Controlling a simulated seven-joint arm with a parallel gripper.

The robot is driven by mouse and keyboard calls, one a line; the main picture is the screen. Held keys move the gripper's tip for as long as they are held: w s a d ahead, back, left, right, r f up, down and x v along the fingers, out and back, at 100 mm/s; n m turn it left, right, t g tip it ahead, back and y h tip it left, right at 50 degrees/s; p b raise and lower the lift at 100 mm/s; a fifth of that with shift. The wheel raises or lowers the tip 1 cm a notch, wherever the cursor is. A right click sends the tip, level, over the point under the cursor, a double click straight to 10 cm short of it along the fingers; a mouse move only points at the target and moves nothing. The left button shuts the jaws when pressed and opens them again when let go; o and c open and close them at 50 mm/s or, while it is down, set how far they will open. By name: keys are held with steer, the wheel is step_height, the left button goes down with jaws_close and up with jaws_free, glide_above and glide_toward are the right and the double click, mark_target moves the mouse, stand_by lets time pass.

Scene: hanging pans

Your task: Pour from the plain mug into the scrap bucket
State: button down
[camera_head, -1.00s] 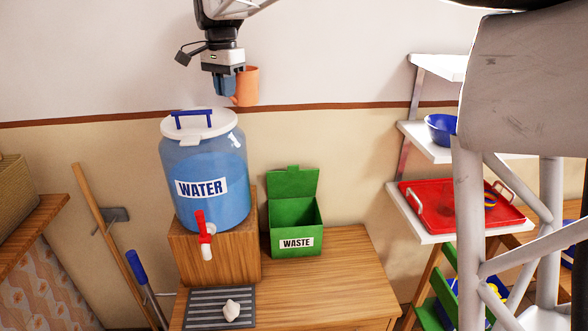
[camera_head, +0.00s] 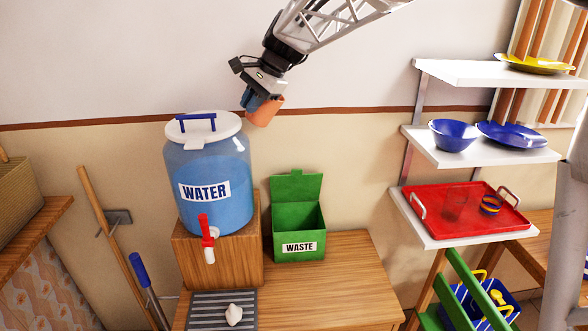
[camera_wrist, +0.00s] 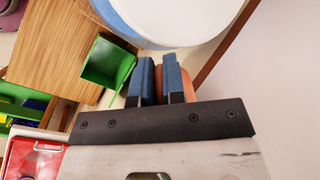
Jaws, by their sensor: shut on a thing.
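The plain orange mug (camera_head: 266,112) hangs in the air in the head view, above and left of the scrap bucket, and leans to the right. My gripper (camera_head: 251,100) is shut on the mug with its blue fingers; the hold also shows in the wrist view, with an orange part of the mug (camera_wrist: 187,91) beside the fingers. The scrap bucket (camera_head: 298,232) is a green box labelled WASTE with its lid raised, on the wooden counter. It also shows in the wrist view (camera_wrist: 106,66). The mug's inside is hidden, so I cannot tell its contents.
A blue WATER dispenser (camera_head: 209,165) with a white lid stands left of the bucket, close below the mug. A drip grate (camera_head: 207,309) holds a small white lump (camera_head: 233,314). White shelves with a blue bowl (camera_head: 453,135) and red tray (camera_head: 433,207) are at right.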

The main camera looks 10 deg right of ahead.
mark_target(265, 112)
steer(key=f+y, duration=0.1)
steer(key=d+f, duration=0.1)
steer(key=f, duration=0.1)
steer(key=d+f+y, duration=0.1)
steer(key=shift+s+f+y, duration=0.15)
steer(key=shift+y, duration=0.15)
steer(key=shift+d+t+y, duration=0.1)
steer(key=shift+t+y, duration=0.2)
steer(key=shift+d+r+y, duration=0.2)
steer(key=shift+r+y, duration=0.4)
steer(key=shift+r, duration=0.55)
steer(key=shift+s+d+f+y, duration=0.1)
steer(key=shift+d+f+y, duration=0.05)
steer(key=shift+y, duration=0.25)
steer(key=shift+d+f+y, duration=0.15)
steer(key=shift+d+y, duration=0.05)
steer(key=shift+y, duration=0.2)
steer(key=d+f+t+y, duration=0.1)
steer(key=d+f+y, duration=0.2)
steer(key=f, duration=0.8)
steer(key=shift+s+d+f+y, duration=0.2)
steer(key=shift+s+d+y, duration=0.15)
steer(key=shift+y, duration=0.75)
steer(key=shift+d+r+y+p, duration=0.2)
steer(key=shift+d+y+p, duration=0.15)
steer(key=shift+d+y, duration=0.35)
